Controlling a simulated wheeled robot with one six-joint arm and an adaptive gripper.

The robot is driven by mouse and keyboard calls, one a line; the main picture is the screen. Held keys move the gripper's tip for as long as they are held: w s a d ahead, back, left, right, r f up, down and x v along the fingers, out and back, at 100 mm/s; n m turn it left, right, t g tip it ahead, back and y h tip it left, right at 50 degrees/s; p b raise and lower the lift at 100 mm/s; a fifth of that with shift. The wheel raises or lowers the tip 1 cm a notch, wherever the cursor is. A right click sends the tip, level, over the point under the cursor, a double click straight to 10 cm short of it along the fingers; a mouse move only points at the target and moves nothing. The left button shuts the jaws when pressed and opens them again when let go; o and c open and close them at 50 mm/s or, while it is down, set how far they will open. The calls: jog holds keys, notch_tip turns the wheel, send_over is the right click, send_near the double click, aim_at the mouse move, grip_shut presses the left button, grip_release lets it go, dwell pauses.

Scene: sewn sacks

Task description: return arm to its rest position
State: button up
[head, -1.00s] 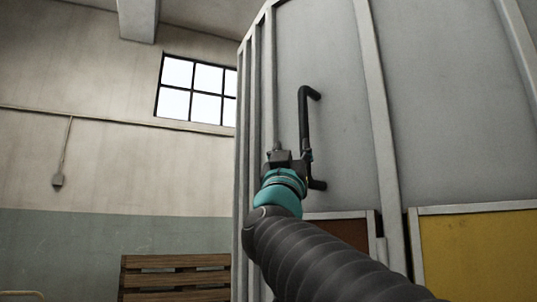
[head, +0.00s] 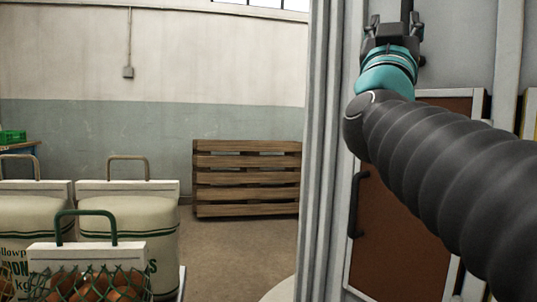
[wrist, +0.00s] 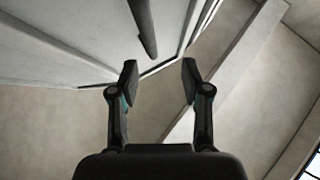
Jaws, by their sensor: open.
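My gripper (wrist: 158,84) is open and empty in the wrist view, its two dark fingers apart. A dark bar handle (wrist: 143,25) on the pale panel lies beyond the fingertips there, with a visible gap. In the head view my gripper (head: 392,28) is at the top, in front of the grey cabinet panel (head: 455,45). The arm reaches up to it from the lower right. The handle shows only as a short dark piece at the top edge behind the gripper; most of it is out of the frame.
Sewn sacks (head: 128,232) with handled white tops stand at lower left, with a net bag (head: 90,286) of round brown items in front. A wooden pallet (head: 247,178) leans at the wall. A brown panel (head: 400,225) with a dark handle is below my arm. Floor shows between sacks and cabinet.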

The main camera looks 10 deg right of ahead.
jog(key=w+a+f+n+y, duration=0.8)
jog(key=f+y, duration=0.2)
jog(key=y, duration=0.4)
jog(key=a+f+n+g+y, duration=0.1)
jog(key=a+f+g+y, duration=0.15)
jog(key=f, duration=0.55)
jog(key=a+f+g+y, duration=0.2)
jog(key=a+f+g, duration=0.15)
jog(key=f, duration=0.45)
jog(key=s+d+f+m+g+h, duration=0.15)
jog(key=s+f+g, duration=0.25)
jog(key=f, duration=0.6)
jog(key=s+d+f+g, duration=0.2)
jog(key=s+f+g, duration=0.15)
jog(key=f, duration=0.65)
jog(key=s+d+f+g+h, duration=0.1)
jog(key=s+d+f, duration=0.2)
jog(key=s+f, duration=0.2)
jog(key=s+d+f+g+h+p, duration=0.1)
jog(key=s+d+f+g, duration=0.1)
jog(key=s+d+f, duration=0.2)
jog(key=s+f+m, duration=0.1)
jog(key=s+f, duration=0.1)
jog(key=s, duration=0.2)
jog(key=shift+s+f, duration=0.2)
